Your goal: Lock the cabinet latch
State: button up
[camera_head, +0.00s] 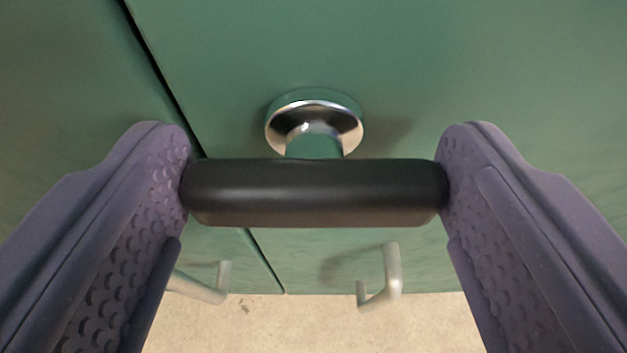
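The cabinet latch has a black bar handle (314,193) on a round chrome base (314,122), fixed to the green cabinet door (450,70). The bar lies horizontal in the picture, crossing just in front of the base. My gripper (314,190) has one purple textured finger at each end of the bar. Both fingertips appear to touch the bar's ends, so the gripper is shut on it lengthwise. The inside of the latch is hidden behind the door.
A dark seam (165,85) runs between two green doors, left of the latch. Two pale metal pull handles (388,277) (205,288) stick out below, one on each door. A beige speckled floor (300,325) shows at the bottom.

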jog(key=shift+c, duration=0.3)
jog(key=n+h+p, duration=0.1)
jog(key=n, duration=0.1)
jog(key=shift+a+n+h+p, duration=0.3)
jog(key=shift+h+p, duration=0.1)
jog(key=n, duration=0.1)
jog(key=n+h, duration=0.1)
jog(key=n, duration=0.1)
jog(key=shift+a+f+t+h, duration=0.2)
jog(key=shift+a+t+h, duration=0.1)
jog(key=shift+h, duration=0.1)
jog(key=n+h, duration=0.1)
jog(key=n, duration=0.1)
jog(key=n+t+h+b, duration=0.1)
jog(key=n, duration=0.1)
jog(key=shift+a+f, duration=0.15)
jog(key=shift+f, duration=0.2)
jog(key=n, duration=0.1)
jog(key=n+t+h, duration=0.1)
jog(key=n, duration=0.1)
jog(key=shift+s+f+n+b, duration=0.1)
jog(key=shift+f+n+b, duration=0.1)
jog(key=shift+n+b, duration=0.15)
jog(key=shift+t, duration=0.3)
